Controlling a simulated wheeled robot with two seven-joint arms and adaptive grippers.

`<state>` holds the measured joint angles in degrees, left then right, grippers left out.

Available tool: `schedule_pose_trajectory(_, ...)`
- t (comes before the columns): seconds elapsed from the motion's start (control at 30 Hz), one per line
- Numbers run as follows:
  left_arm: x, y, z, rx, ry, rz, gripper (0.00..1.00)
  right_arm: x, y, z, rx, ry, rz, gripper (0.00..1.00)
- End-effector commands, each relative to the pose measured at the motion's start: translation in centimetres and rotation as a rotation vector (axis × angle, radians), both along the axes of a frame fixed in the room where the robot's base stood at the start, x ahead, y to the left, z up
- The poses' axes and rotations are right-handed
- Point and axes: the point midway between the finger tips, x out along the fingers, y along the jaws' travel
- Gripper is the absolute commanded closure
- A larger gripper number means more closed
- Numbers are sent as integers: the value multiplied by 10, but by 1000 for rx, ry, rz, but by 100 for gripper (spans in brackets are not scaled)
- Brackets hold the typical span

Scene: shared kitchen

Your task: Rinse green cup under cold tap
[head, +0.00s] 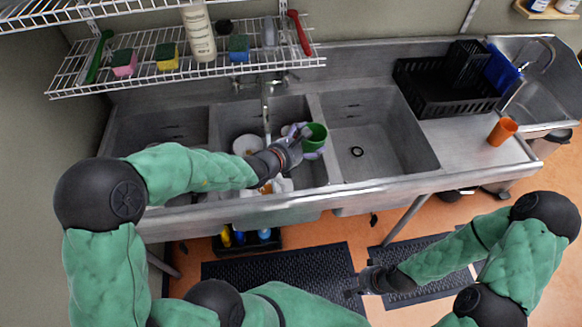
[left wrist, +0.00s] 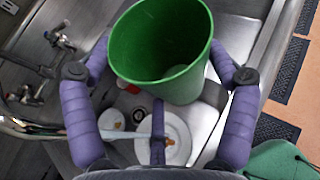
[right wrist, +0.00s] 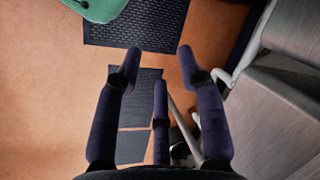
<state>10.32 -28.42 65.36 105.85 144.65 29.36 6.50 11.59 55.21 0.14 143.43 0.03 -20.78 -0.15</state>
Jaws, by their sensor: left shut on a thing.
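The green cup (head: 315,137) is in my left gripper (head: 306,140), above the divider between the middle and right sink basins. In the left wrist view the green cup (left wrist: 162,50) is between the purple fingers, its open mouth facing up toward the camera, and it looks empty. The tap (head: 266,100) stands at the back of the middle basin, its spout to the left of the cup. Two tap handles (left wrist: 62,40) show in the left wrist view. No water stream is clearly visible. My right gripper (right wrist: 154,62) is open and empty, low over the floor mats.
The middle basin holds plates (left wrist: 172,137) and other dishes. The right basin (head: 378,135) is empty. An orange cup (head: 502,131) and a black crate (head: 447,80) stand on the right counter. A wire shelf (head: 150,72) with sponges and bottles hangs above the left side.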

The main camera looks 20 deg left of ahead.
Motion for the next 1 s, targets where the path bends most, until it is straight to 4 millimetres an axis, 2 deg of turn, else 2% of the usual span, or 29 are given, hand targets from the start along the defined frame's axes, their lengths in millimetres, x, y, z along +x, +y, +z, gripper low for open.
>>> schedule_pose_trajectory(0.03,-1,0,-19,-1,2,1,49,0,0,-15,0,0,-1,58)
schedule_pose_trajectory(0.23,-3,7,-79,-4,9,4,49,0,0,-52,0,1,-1,2)
schedule_pose_trajectory(0.3,-2,14,-95,-8,13,7,49,0,0,-59,0,1,0,0)
schedule_pose_trajectory(0.5,2,35,-127,-25,20,12,49,0,0,-67,0,0,-1,0)
schedule_pose_trajectory(0.67,4,47,-137,-37,21,14,49,0,0,-65,0,0,0,0)
schedule_pose_trajectory(1.0,6,62,-138,-42,19,15,49,0,0,-61,0,0,0,0)
